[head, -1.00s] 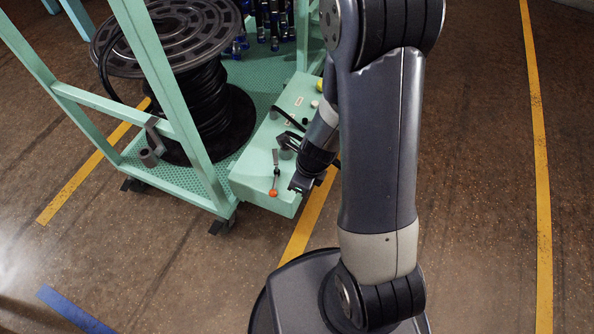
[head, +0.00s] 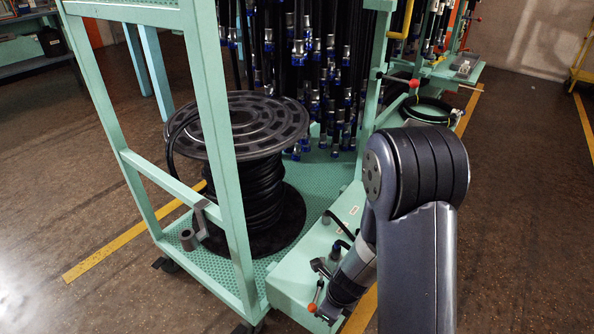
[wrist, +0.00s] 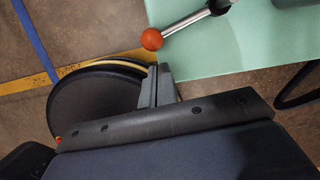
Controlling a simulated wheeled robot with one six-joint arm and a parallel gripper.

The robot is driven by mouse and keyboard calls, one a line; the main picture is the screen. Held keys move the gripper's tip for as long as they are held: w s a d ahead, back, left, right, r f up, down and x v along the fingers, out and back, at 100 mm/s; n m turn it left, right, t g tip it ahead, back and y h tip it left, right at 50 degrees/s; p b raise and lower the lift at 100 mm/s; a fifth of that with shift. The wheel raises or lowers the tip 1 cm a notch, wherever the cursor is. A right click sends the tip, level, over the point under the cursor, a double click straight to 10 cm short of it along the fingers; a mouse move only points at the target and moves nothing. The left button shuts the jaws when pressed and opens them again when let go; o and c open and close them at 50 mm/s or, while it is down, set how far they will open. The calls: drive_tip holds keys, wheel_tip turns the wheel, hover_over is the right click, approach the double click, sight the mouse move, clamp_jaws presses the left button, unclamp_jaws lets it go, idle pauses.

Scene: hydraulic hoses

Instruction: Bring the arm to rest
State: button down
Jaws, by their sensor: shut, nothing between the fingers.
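My gripper (wrist: 157,86) shows in the wrist view with its two grey fingers shut and nothing between them. In the head view my gripper (head: 328,315) hangs low, by the front end of the teal box on the cart. A lever with an orange ball (wrist: 152,39) lies just beyond the fingertips in the wrist view, with a visible gap. The same lever's ball (head: 312,308) appears close to my gripper in the head view. My arm's upper links fill the lower right of the head view and hide part of the box.
The teal box (head: 292,277) is fixed at the right side of the wheeled cart (head: 232,210). A black hose reel (head: 240,125) stands on the cart, with several hanging hoses behind. The floor at right, past a yellow line, is clear.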

drive_tip(key=shift+d+f+n, duration=0.1)
drive_tip(key=shift+d+n, duration=0.2)
drive_tip(key=shift+d, duration=0.1)
drive_tip(key=shift+w+d+n+b, duration=0.35)
drive_tip(key=shift+n+b, duration=0.15)
drive_tip(key=shift+b, duration=0.15)
